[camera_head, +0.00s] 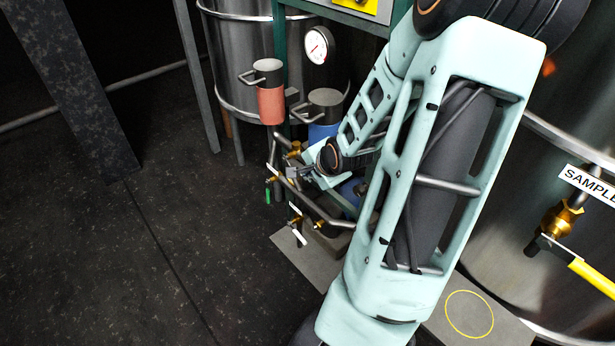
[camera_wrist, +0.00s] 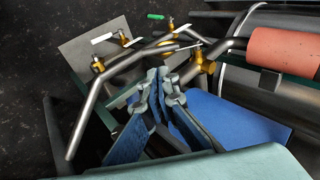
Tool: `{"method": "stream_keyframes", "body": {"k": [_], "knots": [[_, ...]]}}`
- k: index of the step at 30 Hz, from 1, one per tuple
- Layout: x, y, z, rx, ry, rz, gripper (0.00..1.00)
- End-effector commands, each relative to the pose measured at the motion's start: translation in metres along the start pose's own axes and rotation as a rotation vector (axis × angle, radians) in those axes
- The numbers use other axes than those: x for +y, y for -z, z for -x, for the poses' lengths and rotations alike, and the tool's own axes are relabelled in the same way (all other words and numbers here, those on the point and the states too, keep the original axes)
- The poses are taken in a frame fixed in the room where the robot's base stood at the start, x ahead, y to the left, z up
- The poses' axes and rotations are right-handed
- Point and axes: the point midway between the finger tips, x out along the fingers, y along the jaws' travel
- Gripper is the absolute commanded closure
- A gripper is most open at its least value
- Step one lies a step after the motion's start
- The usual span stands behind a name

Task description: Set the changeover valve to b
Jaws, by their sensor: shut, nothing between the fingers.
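A brass valve body (camera_head: 296,149) sits on the pipework below the red and blue canisters; I take it as the changeover valve. It also shows in the wrist view (camera_wrist: 204,67), with a thin pale lever pointing left across the pipes. Any a or b marks are too small to read. My gripper (camera_head: 296,173) is at the pipework, close to this valve. In the wrist view my gripper (camera_wrist: 161,77) has its fingers together and empty, just below the lever. I cannot tell whether the fingertips touch the lever or a pipe.
Small brass valves with white (camera_wrist: 102,38) and green (camera_head: 267,195) handles sit nearby. The red canister (camera_head: 271,105) and blue canister (camera_head: 323,130) stand above. A steel tank with a yellow-handled sample valve (camera_head: 560,215) is at right. Dark floor (camera_head: 100,260) is clear at left.

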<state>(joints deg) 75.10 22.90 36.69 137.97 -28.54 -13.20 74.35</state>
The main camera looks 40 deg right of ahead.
Motion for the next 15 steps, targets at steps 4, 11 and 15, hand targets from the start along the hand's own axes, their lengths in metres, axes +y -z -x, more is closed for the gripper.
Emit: {"method": "stream_keyframes", "body": {"k": [4, 11, 15], "knots": [[0.004, -0.002, -0.028, -0.002, 0.000, 0.001, 1.00], [0.004, -0.002, -0.065, -0.002, -0.001, 0.002, 1.00], [0.004, -0.002, -0.088, -0.002, -0.001, 0.000, 1.00]]}}
